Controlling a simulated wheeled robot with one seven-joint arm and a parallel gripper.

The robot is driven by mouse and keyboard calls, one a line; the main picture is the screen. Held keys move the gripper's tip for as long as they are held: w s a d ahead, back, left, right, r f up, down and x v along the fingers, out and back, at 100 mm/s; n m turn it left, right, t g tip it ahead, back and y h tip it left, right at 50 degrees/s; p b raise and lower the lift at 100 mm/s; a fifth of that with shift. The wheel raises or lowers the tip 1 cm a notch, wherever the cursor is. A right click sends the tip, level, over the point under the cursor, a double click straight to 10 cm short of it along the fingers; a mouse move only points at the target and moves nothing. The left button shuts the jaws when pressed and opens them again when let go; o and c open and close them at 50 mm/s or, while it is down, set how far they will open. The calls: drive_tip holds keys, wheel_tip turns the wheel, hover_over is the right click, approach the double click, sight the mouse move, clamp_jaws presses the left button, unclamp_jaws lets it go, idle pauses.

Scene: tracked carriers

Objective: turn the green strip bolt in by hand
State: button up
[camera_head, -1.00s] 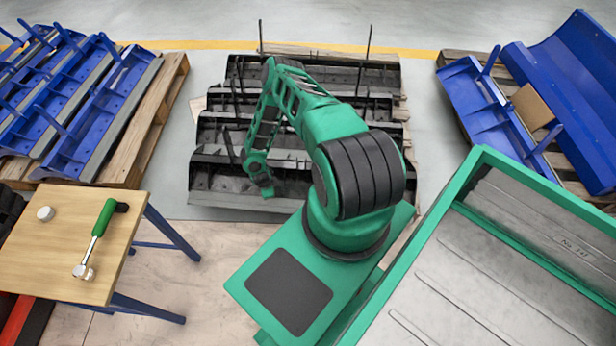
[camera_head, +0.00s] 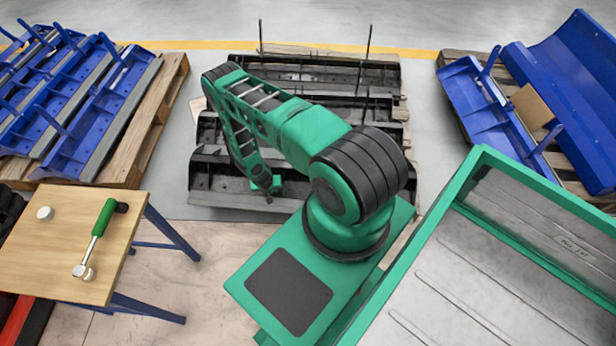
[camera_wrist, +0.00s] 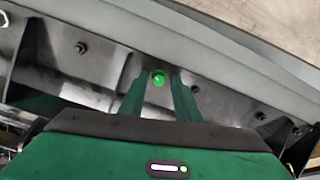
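The green bolt (camera_wrist: 158,79) shows in the wrist view as a bright round head on a dark metal face, just below a long grey strip (camera_wrist: 200,60). My gripper (camera_wrist: 160,82) has its two fingers apart, one on each side of the bolt head, with a small gap seeming to show at each side. I cannot tell how deep the fingertips reach around it. In the head view, my gripper (camera_head: 268,190) points down at the front black carrier (camera_head: 215,182). The bolt is not visible there.
A wooden table (camera_head: 50,255) at the left holds a green-handled ratchet (camera_head: 100,225) and a small round pale piece (camera_head: 45,213). Blue carriers (camera_head: 95,120) lie on pallets left and right. More dark bolts (camera_wrist: 81,47) sit along the same face.

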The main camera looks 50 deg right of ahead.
drive_tip(key=n, duration=0.4)
drive_tip(key=shift+n, duration=0.3)
drive_tip(key=n, duration=0.5)
drive_tip(key=shift+s, duration=0.1)
clamp_jaws()
drive_tip(key=m, duration=0.6)
drive_tip(key=shift+m, duration=0.4)
drive_tip(key=m, duration=0.3)
